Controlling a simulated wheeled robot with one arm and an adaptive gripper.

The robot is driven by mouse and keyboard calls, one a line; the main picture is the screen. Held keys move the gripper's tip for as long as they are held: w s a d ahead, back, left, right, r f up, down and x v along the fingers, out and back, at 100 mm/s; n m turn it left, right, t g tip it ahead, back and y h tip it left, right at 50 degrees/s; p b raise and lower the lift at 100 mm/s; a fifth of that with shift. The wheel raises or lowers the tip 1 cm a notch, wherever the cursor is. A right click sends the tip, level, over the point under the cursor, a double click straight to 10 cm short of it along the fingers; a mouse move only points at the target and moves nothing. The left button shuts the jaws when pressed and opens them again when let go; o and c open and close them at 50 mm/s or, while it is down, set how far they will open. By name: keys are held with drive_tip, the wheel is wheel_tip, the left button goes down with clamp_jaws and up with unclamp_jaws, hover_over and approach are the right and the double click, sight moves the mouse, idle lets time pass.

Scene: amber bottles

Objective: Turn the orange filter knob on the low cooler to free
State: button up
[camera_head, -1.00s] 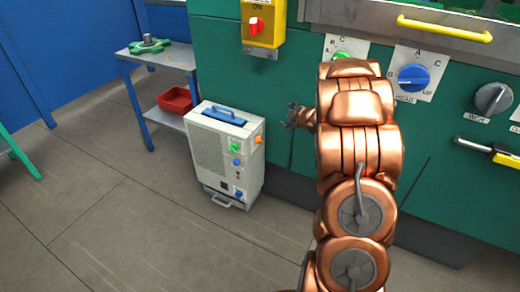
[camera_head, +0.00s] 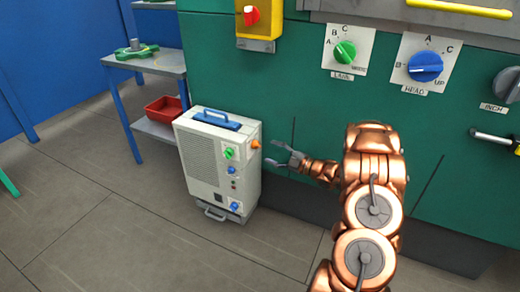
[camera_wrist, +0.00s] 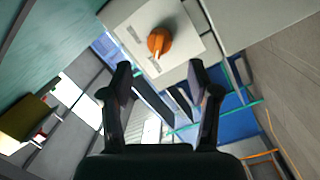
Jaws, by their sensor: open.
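The low cooler (camera_head: 208,165) is a pale grey box standing on the floor against the green machine. Its orange filter knob (camera_head: 255,144) sits high on the side that faces my gripper. In the wrist view the orange knob (camera_wrist: 159,41) is round with a raised grip, on a light panel with small dark labels too blurred to read. My gripper (camera_head: 276,155) is open and empty, just right of the knob and apart from it. In the wrist view its two fingertips (camera_wrist: 160,70) are spread, with the knob beyond and between them.
Green (camera_head: 229,153) and blue (camera_head: 235,207) knobs are on the cooler's front, and a blue handle (camera_head: 216,118) is on top. A side table (camera_head: 165,62) with a red bin (camera_head: 166,109) stands left. The green machine (camera_head: 310,110) is close behind. Floor in front is clear.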

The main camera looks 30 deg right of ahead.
sight(260, 147)
drive_tip(key=shift+b+x, duration=0.6)
drive_tip(key=shift+x, duration=2.6)
drive_tip(key=shift+c, duration=0.3)
drive_tip(key=c, duration=1.1)
